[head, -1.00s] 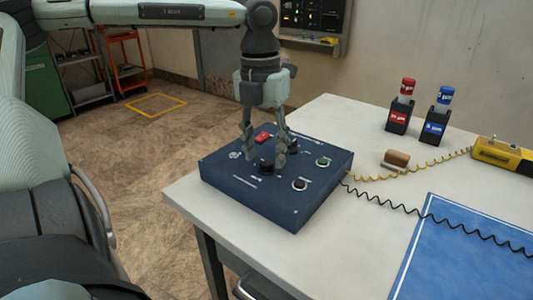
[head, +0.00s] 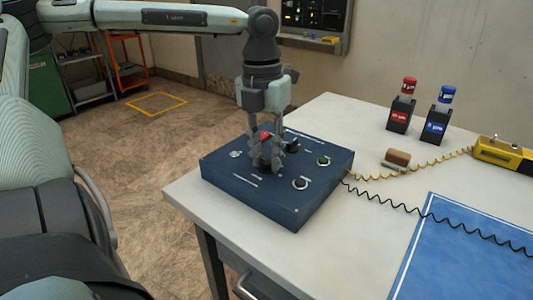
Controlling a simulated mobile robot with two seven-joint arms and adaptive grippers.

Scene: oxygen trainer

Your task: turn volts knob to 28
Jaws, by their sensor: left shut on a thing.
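The dark blue trainer box (head: 243,190) sits at the left corner of the white table. My left gripper (head: 267,167) points straight down over it, with its fingers shut on a black knob (head: 264,163) near the middle of the panel. The fingers hide most of that knob, and its label and pointer cannot be read. Another black knob (head: 292,145) stands behind and to the right of the fingers. A red switch (head: 265,135) shows partly behind the gripper. A green-ringed button (head: 323,161) and a dark round knob (head: 300,184) are on the right side. My right gripper is not in view.
Red (head: 402,104) and blue (head: 440,114) capped bottles stand in black holders at the back of the white table (head: 340,262). A brown roller (head: 397,158), a yellow device (head: 505,153), coiled cords and a blue mat (head: 465,250) lie to the right of the box.

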